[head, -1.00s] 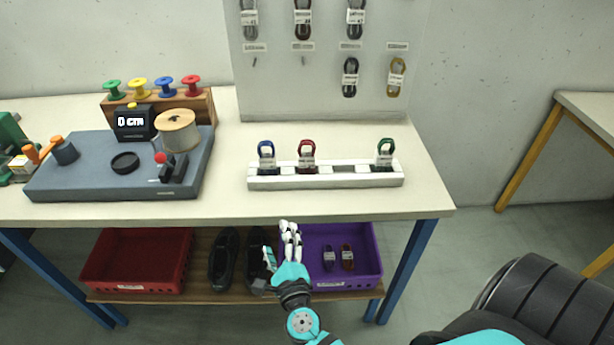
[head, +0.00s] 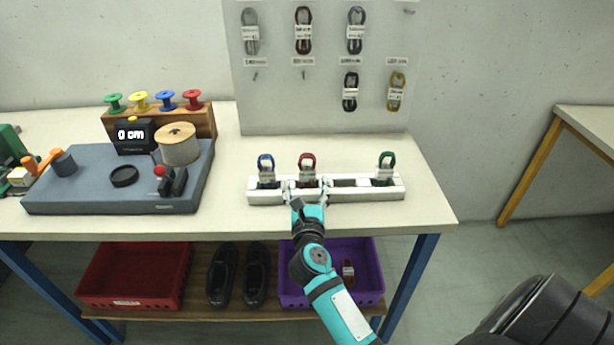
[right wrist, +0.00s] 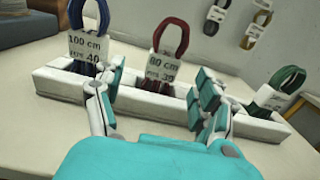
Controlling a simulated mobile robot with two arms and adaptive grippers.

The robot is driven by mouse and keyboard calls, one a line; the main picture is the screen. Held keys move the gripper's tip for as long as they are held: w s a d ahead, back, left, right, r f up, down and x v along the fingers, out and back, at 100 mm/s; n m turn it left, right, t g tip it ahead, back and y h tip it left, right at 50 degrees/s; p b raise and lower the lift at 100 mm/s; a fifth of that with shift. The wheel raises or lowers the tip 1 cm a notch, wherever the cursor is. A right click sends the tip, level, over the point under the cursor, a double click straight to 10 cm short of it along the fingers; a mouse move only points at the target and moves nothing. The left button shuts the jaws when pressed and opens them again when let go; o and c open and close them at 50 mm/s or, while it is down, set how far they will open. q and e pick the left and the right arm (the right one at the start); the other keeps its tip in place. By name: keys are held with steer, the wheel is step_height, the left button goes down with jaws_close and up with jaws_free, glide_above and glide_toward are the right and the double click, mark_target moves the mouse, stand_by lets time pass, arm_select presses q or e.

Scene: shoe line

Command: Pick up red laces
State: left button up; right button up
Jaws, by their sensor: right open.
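The red laces (head: 307,165) stand as an upright looped bundle in a slot of the white rack (head: 360,196) on the table. A paper band around them reads 80 cm in the right wrist view (right wrist: 172,40). My right gripper (head: 308,186) is at the rack's front, just before the red laces. In the right wrist view its open fingers (right wrist: 155,95) stand apart to the left and right of the bundle, with nothing between them held. My left gripper is not in view.
Blue laces (head: 265,168) stand left in the rack and green laces (head: 385,166) at its right end, with free slots between red and green. A grey measuring board (head: 100,190) lies left. A pegboard (head: 330,110) with hanging laces rises behind.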

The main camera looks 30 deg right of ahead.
mark_target(307, 175)
steer(key=shift+x, duration=3.05)
steer(key=shift+s+d+f, duration=0.1)
steer(key=shift+s+d, duration=0.05)
steer(key=shift+s, duration=0.05)
steer(key=shift+c, duration=0.4)
steer(key=c, duration=1)
steer(key=shift+c, duration=0.2)
steer(key=shift+p, duration=0.3)
